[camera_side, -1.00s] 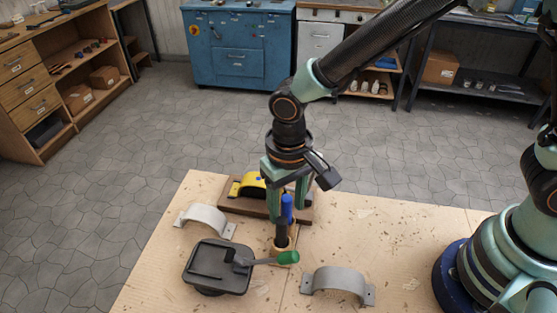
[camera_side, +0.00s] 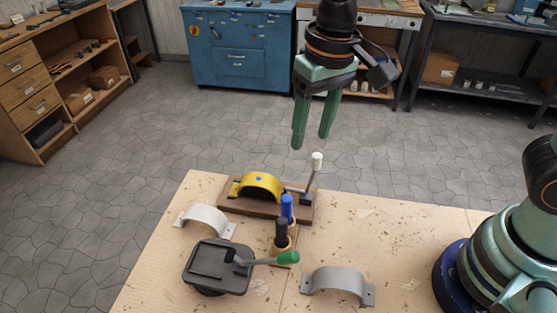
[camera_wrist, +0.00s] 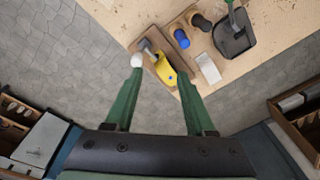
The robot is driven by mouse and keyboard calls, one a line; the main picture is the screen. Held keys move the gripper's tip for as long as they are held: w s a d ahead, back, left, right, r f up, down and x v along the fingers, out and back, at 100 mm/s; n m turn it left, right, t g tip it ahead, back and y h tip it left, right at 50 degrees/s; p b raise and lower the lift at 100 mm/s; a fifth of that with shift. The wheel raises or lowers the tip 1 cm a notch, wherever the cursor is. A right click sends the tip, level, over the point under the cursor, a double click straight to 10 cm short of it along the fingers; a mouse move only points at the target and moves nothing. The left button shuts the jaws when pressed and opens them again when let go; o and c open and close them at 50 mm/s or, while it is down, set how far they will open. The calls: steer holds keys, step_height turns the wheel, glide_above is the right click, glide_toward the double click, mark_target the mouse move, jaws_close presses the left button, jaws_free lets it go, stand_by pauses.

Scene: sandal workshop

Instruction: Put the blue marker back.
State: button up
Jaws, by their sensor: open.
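The blue marker (camera_side: 287,208) stands upright with its blue end up, just behind a dark upright piece (camera_side: 281,232). Its lower part is mostly hidden, but some light wood shows around its foot, seemingly a holder. In the wrist view the blue marker (camera_wrist: 182,39) is seen from above, beside a dark round piece (camera_wrist: 201,21). My gripper (camera_side: 310,142) is open and empty. It hangs well above and behind the marker, apart from everything. Its two green fingers also show in the wrist view (camera_wrist: 160,100), spread with nothing between them.
A yellow strap (camera_side: 261,185) sits on a brown wooden base (camera_side: 237,209) with a white-knobbed lever (camera_side: 317,162). A black tray-like block (camera_side: 217,268) with a green handle (camera_side: 288,257) is in front. Grey brackets (camera_side: 205,219) (camera_side: 338,283) lie either side. The table's right side (camera_side: 410,240) is clear.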

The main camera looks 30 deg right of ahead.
steer(key=s+d+r+t, duration=0.1)
steer(key=d+t, duration=0.1)
steer(key=d, duration=0.6)
steer(key=s+d+r+t, duration=0.2)
steer(key=d, duration=0.7)
steer(key=shift+d+t+h, duration=0.2)
steer(key=shift+t+h, duration=0.1)
